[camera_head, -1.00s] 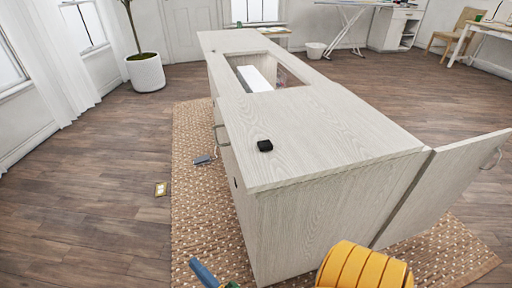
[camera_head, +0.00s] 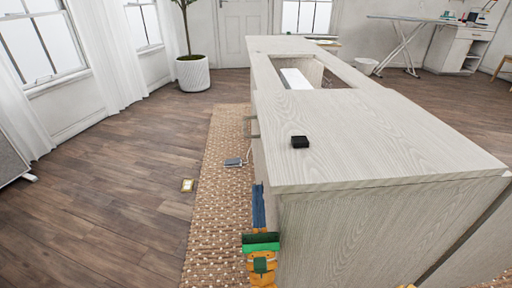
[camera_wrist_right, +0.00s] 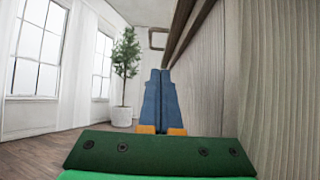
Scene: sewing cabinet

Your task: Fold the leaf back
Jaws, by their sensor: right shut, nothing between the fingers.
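The pale wood sewing cabinet (camera_head: 375,150) fills the middle and right of the head view. The leaf (camera_head: 488,252), a pale panel, shows only in part at the lower right edge, beyond a dark gap at the cabinet's near corner; its handle is out of view. My right gripper (camera_head: 258,190) has blue fingers shut and empty, beside the cabinet's left side and apart from the leaf. In the right wrist view the closed fingers (camera_wrist_right: 159,75) point along the cabinet's side toward a handle (camera_wrist_right: 157,40). My left gripper is not in view.
A small black box (camera_head: 300,142) sits on the cabinet top, near a rectangular opening with a white thing (camera_head: 295,79) inside. A patterned rug (camera_head: 212,215) lies under the cabinet, with a grey-blue item (camera_head: 233,162) on it. Open floor (camera_head: 110,190) lies to the left.

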